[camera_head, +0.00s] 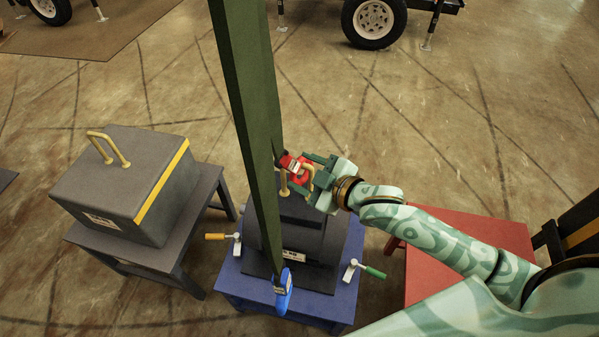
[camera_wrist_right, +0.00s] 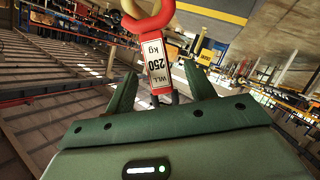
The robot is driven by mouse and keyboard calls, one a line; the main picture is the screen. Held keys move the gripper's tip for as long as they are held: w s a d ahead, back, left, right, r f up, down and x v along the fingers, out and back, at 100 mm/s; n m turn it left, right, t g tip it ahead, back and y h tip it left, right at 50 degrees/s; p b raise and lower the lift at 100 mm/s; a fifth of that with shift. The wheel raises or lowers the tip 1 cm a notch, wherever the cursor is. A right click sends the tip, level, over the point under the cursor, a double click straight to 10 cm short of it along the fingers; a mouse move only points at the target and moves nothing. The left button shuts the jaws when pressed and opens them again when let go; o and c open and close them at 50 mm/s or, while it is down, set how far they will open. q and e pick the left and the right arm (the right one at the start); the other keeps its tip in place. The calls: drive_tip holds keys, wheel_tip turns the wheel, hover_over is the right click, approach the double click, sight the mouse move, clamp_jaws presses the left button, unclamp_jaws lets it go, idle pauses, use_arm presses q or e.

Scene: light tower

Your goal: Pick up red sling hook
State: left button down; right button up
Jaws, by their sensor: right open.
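The red sling hook (camera_head: 290,163) is beside the dark green beam in the head view, above the dark block on the blue stand. In the right wrist view the red hook (camera_wrist_right: 149,25) is at the top, with a white "WLL 250 kg" label (camera_wrist_right: 157,72) and a yellow loop above it. My right gripper (camera_head: 309,171) is at the hook, its fingers apart. In the wrist view the fingers of the right gripper (camera_wrist_right: 160,86) stand either side of the labelled part, with visible gaps. Contact cannot be told. My left gripper is out of view.
The long green beam (camera_head: 252,110) crosses the view close to the right gripper, with a blue piece (camera_head: 283,293) at its near end. A blue stand (camera_head: 232,283) carries clamp handles. A grey block (camera_head: 125,185) with a yellow handle stands left. A red table (camera_head: 480,235) lies right.

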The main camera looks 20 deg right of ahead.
sight(294, 166)
drive_tip(key=x, duration=0.3)
drive_tip(key=shift+b, duration=0.3)
drive_tip(key=b+x, duration=0.1)
drive_tip(key=x, duration=0.2)
drive_tip(key=shift+w+d+f+b, duration=0.1)
drive_tip(key=shift+w+f+b, duration=0.1)
drive_tip(key=shift+w+b, duration=0.2)
drive_tip(key=shift+w, duration=0.35)
drive_tip(key=shift+s, duration=0.1)
drive_tip(key=shift+c, duration=0.6)
drive_tip(key=c, duration=1)
drive_tip(key=shift+r, duration=0.15)
clamp_jaws()
